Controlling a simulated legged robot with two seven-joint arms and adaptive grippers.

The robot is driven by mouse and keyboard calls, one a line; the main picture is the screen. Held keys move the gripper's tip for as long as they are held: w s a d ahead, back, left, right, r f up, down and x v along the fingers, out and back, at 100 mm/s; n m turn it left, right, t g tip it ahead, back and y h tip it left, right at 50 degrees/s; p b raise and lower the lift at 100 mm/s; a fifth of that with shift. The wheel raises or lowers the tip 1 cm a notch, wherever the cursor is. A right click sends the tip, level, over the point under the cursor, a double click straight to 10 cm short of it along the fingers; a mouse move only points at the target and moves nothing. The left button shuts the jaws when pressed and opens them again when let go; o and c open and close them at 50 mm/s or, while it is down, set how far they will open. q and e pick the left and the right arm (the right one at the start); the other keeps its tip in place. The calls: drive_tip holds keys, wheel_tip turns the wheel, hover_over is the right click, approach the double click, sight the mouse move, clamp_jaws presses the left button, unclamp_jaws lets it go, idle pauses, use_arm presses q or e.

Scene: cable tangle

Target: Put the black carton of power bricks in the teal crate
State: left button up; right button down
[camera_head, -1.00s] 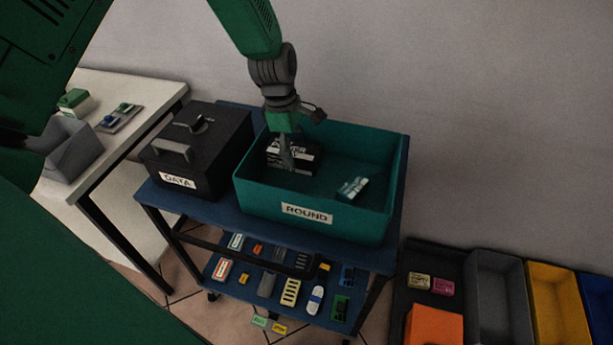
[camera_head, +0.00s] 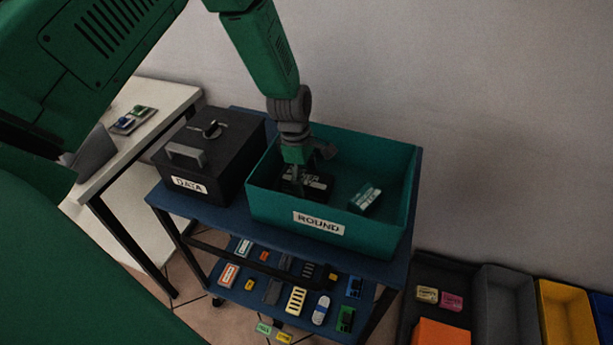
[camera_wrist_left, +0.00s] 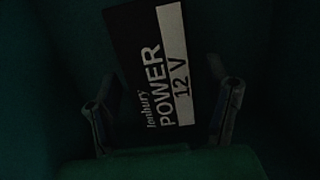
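The black carton of power bricks (camera_head: 316,183), with a white "POWER 12 V" label, is inside the teal crate (camera_head: 270,204) marked "ROUND", at its left part. Its label also shows in the left wrist view (camera_wrist_left: 168,68). My left gripper (camera_head: 298,178) reaches down into the crate over the carton. In the left wrist view the fingers (camera_wrist_left: 165,112) stand wide on either side of the carton, with dark gaps that look like clearance. The crate's near wall hides the carton's lower part. My right gripper is not in view.
A small white-and-teal box (camera_head: 364,199) lies in the crate, right of the carton. A black "DATA" box (camera_head: 205,160) stands left of the crate on the blue cart. Several small items lie on the lower shelf. A table is at left and bins (camera_head: 503,300) at lower right.

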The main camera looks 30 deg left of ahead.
use_arm(q)
drive_tip(key=shift+d+r, duration=0.1)
drive_tip(key=shift+d, duration=0.2)
drive_tip(key=shift+d+r, duration=0.1)
drive_tip(key=shift+r, duration=0.2)
wheel_tip(320, 180, up, 11)
drive_tip(key=a, duration=0.1)
drive_tip(key=shift+s+a+r, duration=0.2)
drive_tip(key=shift+a, duration=0.15)
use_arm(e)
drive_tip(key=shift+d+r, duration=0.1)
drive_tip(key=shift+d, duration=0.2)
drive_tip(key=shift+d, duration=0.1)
use_arm(q)
drive_tip(key=shift+a, duration=0.1)
